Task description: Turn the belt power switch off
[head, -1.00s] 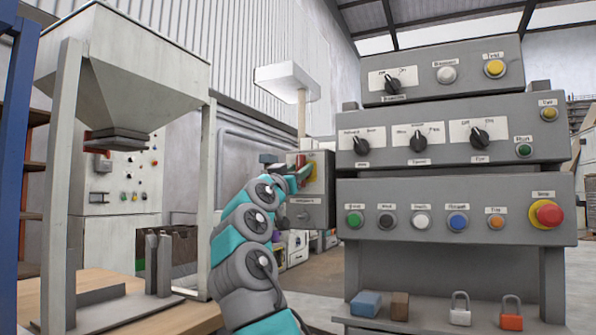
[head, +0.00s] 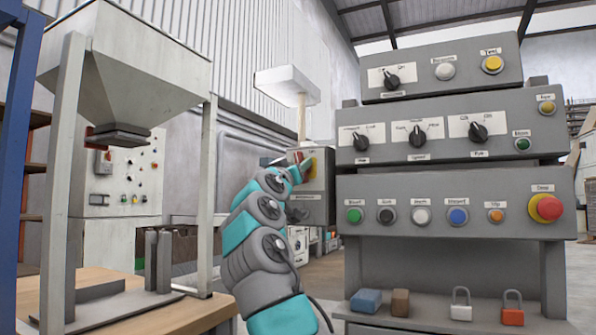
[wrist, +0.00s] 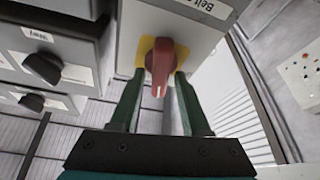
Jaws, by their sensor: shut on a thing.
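The belt power switch is a red rotary handle (wrist: 159,62) on a yellow plate (wrist: 143,46), on the face of a grey box (wrist: 200,38). A partly cut-off label starting "Belt" shows on the box in the wrist view. My gripper (wrist: 158,84) has its two green fingers on either side of the handle and is shut on it. In the head view the box (head: 318,205) hangs left of the panel stack. There my gripper (head: 299,166) is at the box's face, and my arm hides part of the box and most of the handle.
A grey stacked control panel (head: 455,180) with knobs and buttons stands close on the right. A hopper (head: 125,75) on posts stands at left over a wooden table (head: 170,318).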

